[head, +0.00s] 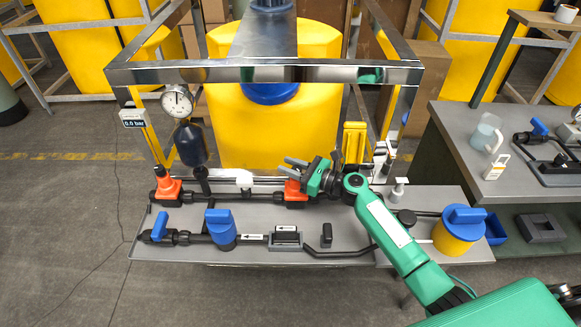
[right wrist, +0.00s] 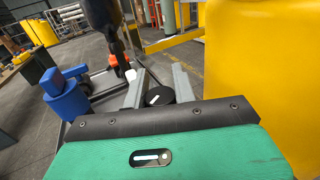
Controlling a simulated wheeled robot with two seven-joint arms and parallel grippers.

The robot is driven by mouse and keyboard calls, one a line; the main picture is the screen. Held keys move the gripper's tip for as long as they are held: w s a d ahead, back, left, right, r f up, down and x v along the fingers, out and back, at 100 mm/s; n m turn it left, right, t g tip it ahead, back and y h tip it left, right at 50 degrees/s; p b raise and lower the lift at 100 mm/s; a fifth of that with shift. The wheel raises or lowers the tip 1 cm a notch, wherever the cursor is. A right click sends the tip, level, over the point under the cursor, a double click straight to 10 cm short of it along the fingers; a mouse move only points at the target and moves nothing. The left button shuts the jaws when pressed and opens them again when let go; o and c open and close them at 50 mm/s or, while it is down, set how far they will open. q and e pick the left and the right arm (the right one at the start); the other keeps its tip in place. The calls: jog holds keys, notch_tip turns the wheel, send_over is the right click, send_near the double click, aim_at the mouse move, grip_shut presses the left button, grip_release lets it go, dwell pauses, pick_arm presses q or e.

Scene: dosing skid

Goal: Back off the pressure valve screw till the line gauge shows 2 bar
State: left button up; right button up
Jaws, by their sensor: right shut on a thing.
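The line gauge (head: 178,101) is a round white dial at the upper left of the skid. Its sign (head: 133,118) reads about 0.6 bar, though the digits are small. An orange valve (head: 293,190) sits on the black pipe mid-skid. My right gripper (head: 296,163) is just above it, its fingers pointing left. In the right wrist view, a black round screw knob (right wrist: 159,96) with a white mark lies between the fingers, and the gripper is shut on it. A second orange valve (head: 168,186) stands below the gauge. My left gripper is out of view.
A dark vessel (head: 191,144) stands near the gauge. Blue fittings (head: 221,228) stand along the front pipe. A steel frame (head: 260,72) spans above, before a yellow tank (head: 262,130). A yellow pot with a blue knob (head: 460,233) stands at right. The floor at left is mostly clear.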

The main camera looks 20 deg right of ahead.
jog(key=o, duration=1)
notch_tip(320, 180, up, 20)
jog(key=p, duration=0.2)
jog(key=shift+p, duration=0.35)
